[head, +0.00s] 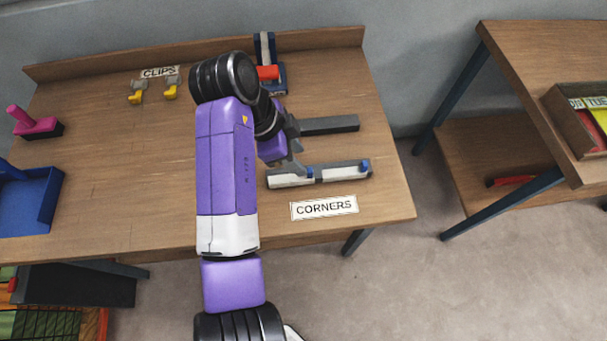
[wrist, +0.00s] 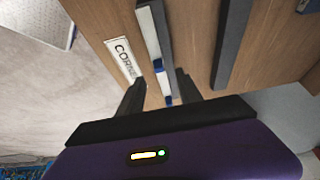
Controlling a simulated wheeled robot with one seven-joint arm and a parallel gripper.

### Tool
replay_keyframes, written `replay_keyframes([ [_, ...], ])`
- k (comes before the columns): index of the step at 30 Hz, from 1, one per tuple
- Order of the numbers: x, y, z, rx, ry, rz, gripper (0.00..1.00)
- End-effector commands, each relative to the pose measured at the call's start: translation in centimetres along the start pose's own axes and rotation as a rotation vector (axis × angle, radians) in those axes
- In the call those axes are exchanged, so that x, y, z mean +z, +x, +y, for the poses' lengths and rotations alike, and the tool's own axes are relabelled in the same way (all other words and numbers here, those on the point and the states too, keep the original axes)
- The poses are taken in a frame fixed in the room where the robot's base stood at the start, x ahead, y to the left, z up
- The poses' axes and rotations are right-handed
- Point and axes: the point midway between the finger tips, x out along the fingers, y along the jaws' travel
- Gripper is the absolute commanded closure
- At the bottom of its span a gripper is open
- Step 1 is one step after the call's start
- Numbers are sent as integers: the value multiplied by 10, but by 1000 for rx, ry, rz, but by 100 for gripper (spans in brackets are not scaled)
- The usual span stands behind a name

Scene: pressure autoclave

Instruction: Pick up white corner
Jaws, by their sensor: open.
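Two white corner pieces with blue ends lie in a row along a dark grey bar on the table. The left white corner (head: 290,181) is at the bar's left part and shows at the top in the wrist view (wrist: 149,32). The right white corner (head: 342,174) is at the bar's right part. In the wrist view the right corner (wrist: 164,84) appears between the fingers of my gripper (wrist: 161,91). My gripper is open and empty, above the table. In the head view my arm partly hides it.
A CORNERS label (head: 324,207) lies in front of the bar. Another dark bar (head: 330,124) lies behind it. Yellow-grey clips (head: 138,92) sit at the back left by the CLIPS label (head: 160,72). A blue bin (head: 28,205) is at the left.

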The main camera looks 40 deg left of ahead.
Motion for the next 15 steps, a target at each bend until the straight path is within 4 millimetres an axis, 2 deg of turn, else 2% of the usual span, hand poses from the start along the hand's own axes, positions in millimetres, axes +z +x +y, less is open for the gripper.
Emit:
replay_keyframes([
  [8,0,28,2,0,-3,-1,58],
  [15,0,62,3,-2,-3,-1,58],
])
